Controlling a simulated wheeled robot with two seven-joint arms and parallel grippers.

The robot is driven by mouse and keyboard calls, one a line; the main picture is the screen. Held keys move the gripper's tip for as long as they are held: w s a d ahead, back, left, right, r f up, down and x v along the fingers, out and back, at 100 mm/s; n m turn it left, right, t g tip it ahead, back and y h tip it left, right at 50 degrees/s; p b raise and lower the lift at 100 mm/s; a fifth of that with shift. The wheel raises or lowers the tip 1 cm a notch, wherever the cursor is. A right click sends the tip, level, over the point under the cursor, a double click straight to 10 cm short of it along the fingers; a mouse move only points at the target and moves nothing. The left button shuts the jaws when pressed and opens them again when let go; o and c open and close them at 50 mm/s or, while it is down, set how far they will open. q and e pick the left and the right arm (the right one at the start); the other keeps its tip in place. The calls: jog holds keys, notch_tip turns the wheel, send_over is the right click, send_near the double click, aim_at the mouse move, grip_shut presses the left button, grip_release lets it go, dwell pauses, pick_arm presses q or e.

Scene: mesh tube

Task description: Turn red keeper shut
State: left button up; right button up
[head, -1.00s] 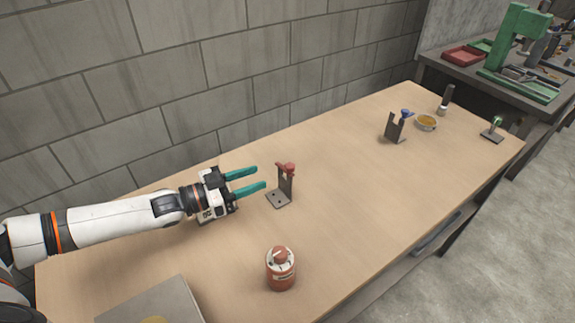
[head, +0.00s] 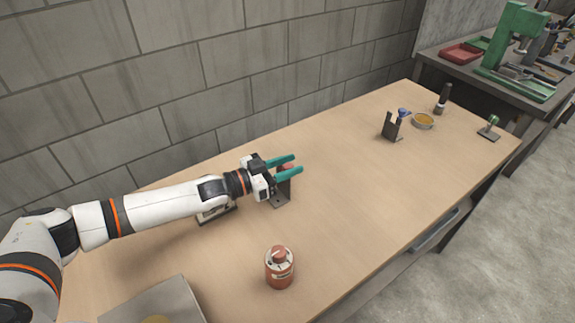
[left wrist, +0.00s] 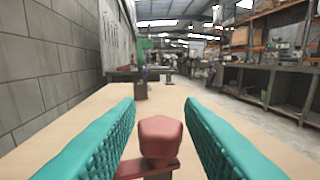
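The red keeper (head: 287,166) sits at the top of a dark metal bracket (head: 284,190) standing on the table. In the left wrist view the keeper's faceted red knob (left wrist: 160,135) stands between the two teal fingers, with a red bar running from it toward the lower left. My left gripper (head: 297,165) is open around the keeper, one finger on each side. In the left wrist view (left wrist: 160,103) gaps show between the knob and both fingers. The fingers partly hide the keeper in the head view. My right gripper is not in view.
A red canister (head: 279,268) stands in front, and a grey box (head: 160,300) lies at the lower left. The middle of the table is clear. A block wall runs behind.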

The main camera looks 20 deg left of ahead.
pick_arm(q)
grip_shut()
jog(key=shift+m+g+h+b, duration=0.6)
jog(key=shift+m+g+h, duration=0.2)
jog(key=shift+g, duration=0.2)
jog(key=shift+o, duration=1.2)
grip_release()
jog(key=b+v, duration=0.1)
jog(key=v, duration=1.1)
